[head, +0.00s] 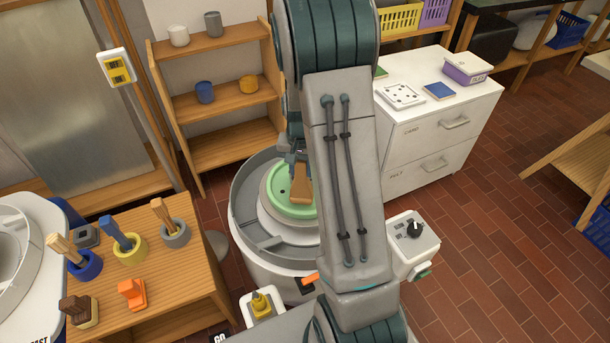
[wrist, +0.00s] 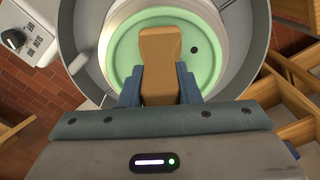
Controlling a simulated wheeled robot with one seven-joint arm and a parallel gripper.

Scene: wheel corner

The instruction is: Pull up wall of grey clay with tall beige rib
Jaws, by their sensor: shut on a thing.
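My gripper (wrist: 159,82) is shut on a tan wooden rib (wrist: 160,48), which stands out between the two blue fingers. In the head view the gripper (head: 299,165) and the rib (head: 301,192) are over the green disc (head: 282,205) of the pottery wheel. The green disc also shows in the wrist view (wrist: 207,62), with a dark round spot right of the rib. I cannot tell whether the rib touches the disc. No grey clay can be made out; my arm and the rib hide part of the disc.
A grey splash pan (head: 240,222) rings the wheel. A control box with a black knob (head: 414,229) stands right of it. A wooden table (head: 160,275) with tool cups is at left. Shelves (head: 225,100) and a white cabinet (head: 440,125) stand behind. Brick floor at right is open.

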